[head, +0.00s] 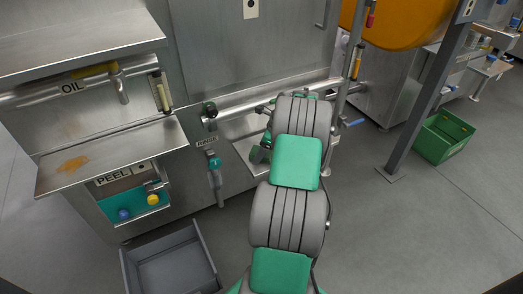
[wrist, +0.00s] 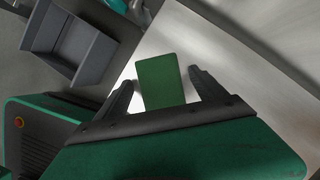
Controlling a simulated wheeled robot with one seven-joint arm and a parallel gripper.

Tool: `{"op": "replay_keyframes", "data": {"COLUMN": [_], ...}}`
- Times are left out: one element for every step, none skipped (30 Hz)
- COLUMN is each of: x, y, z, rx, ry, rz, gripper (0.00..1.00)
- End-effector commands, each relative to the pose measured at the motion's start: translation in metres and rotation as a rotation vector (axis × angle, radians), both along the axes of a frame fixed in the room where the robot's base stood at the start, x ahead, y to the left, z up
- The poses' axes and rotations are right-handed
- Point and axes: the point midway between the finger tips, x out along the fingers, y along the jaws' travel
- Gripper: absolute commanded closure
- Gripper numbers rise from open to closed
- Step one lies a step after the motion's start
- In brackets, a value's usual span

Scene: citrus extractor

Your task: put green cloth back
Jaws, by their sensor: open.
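The green cloth (wrist: 160,72) shows in the wrist view as a flat green rectangle over a pale steel surface (wrist: 232,62). My gripper (wrist: 162,80) is open, with one dark finger on each side of the cloth and a visible gap to each. The near end of the cloth reaches down toward the gripper's palm. I cannot tell whether it touches the palm. In the head view my own arm covers the middle, and I cannot make out the cloth there.
A grey open bin (head: 170,262) stands on the floor at lower left and also shows in the wrist view (wrist: 80,45). The steel machine has a stained shelf (head: 115,152) and a PEEL opening (head: 135,205). A green crate (head: 443,137) and a post (head: 428,95) stand right. Floor between is clear.

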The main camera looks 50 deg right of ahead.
Motion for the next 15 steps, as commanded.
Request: {"op": "replay_keyframes", "data": {"x": [0.0, 0.0, 0.0, 0.0, -0.001, -0.003, -0.004, -0.006, -0.009, -0.012, -0.014, -0.019, -0.022, -0.024, -0.027], "y": [0.0, 0.0, 0.0, 0.0, -0.001, -0.002, -0.003, -0.004, -0.006, -0.007, -0.009, -0.011, -0.012, -0.013, -0.015], "z": [0.0, 0.0, 0.001, 0.002, 0.007, 0.013, 0.018, 0.025, 0.035, 0.042, 0.05, 0.06, 0.068, 0.075, 0.084], "rx": [0.0, 0.0, -0.001, -0.002, -0.002, -0.002, -0.001, -0.002, -0.002, -0.003, -0.003, -0.003, -0.002, -0.001, -0.002], "ry": [0.0, 0.0, 0.0, -0.001, -0.001, -0.001, -0.001, -0.001, -0.001, -0.002, -0.002, -0.002, -0.001, -0.001, -0.001], "rz": [0.0, 0.0, 0.0, 0.0, -0.001, -0.001, -0.002, -0.002, -0.001, -0.002, -0.002, -0.002, -0.002, -0.002, -0.001], "gripper": [0.2, 0.2, 0.2, 0.2, 0.2, 0.2, 0.2, 0.2, 0.2, 0.2, 0.2, 0.2, 0.2, 0.2, 0.2]}}
